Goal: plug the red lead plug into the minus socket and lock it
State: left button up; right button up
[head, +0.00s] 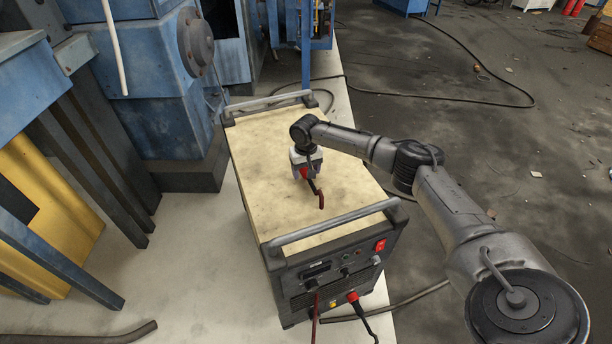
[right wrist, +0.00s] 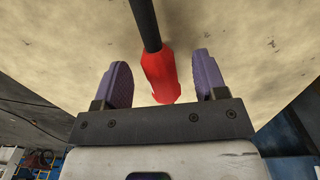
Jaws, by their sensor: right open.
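The red lead plug (head: 304,174) lies on the beige top of the welding machine (head: 262,210), with its dark lead running toward the front of the top. My right gripper (head: 306,170) is over it. In the right wrist view the plug (right wrist: 161,78) lies between the two purple fingers of my right gripper (right wrist: 163,80), with a gap on both sides. The gripper is open. The machine's front panel (head: 330,275) carries dark fittings low down; I cannot read which is the minus socket. My left gripper is not in view.
Another red connector (head: 352,297) with a black cable sits at the panel's lower right. Blue machinery (head: 165,90) stands close on the left. The floor on the right is mostly open, with cables.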

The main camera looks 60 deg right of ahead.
jog(key=shift+f, duration=0.4)
jog(key=shift+c, duration=0.4)
jog(key=c, duration=1)
